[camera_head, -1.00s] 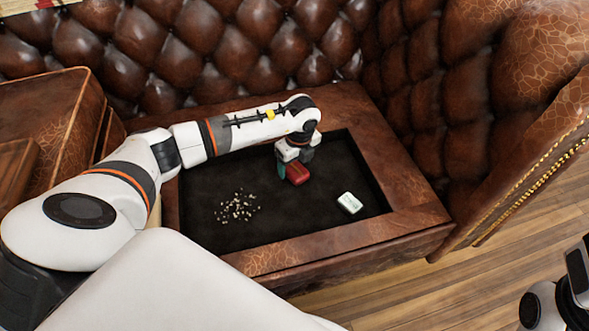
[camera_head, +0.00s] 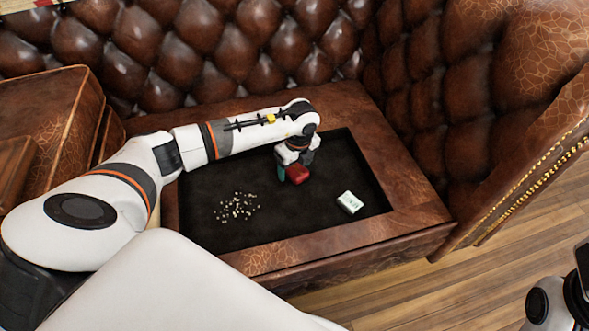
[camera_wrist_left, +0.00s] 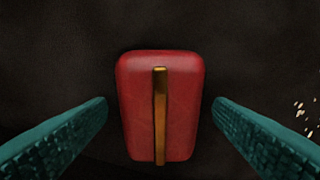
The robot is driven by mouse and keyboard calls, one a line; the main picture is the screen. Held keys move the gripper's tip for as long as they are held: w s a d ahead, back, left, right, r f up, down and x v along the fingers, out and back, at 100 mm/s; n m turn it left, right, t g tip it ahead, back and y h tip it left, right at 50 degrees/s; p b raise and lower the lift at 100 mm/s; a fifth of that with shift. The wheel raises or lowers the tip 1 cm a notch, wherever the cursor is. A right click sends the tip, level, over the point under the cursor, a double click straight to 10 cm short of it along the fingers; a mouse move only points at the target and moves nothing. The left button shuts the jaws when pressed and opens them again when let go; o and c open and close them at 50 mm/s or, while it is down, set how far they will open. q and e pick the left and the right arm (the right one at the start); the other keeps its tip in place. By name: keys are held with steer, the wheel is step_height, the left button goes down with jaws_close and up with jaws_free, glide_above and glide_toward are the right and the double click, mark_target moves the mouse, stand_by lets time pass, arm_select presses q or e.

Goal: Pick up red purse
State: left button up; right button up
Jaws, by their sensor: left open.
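The red purse (camera_head: 298,174) lies on the dark inset panel (camera_head: 220,187) of the leather seat. In the left wrist view the purse (camera_wrist_left: 137,105) is a rounded red block with a gold strip along its middle. My left gripper (camera_head: 290,172) is over it. In the left wrist view my left gripper (camera_wrist_left: 161,108) is open, with one teal finger on each side of the purse. A dark gap shows between the purse and each finger. In the head view the hand hides part of the purse. My right gripper is not clearly seen.
A small white box (camera_head: 349,202) lies to the right of the purse on the panel. Several small pale bits (camera_head: 237,206) are scattered to the left. A raised leather border (camera_head: 400,225) surrounds the panel, with tufted leather backs (camera_head: 215,55) behind and to the right.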

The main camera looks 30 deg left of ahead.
arm_select(q)
steer(key=c, duration=1.1)
steer(key=shift+o, duration=0.2)
steer(key=shift+r, duration=0.1)
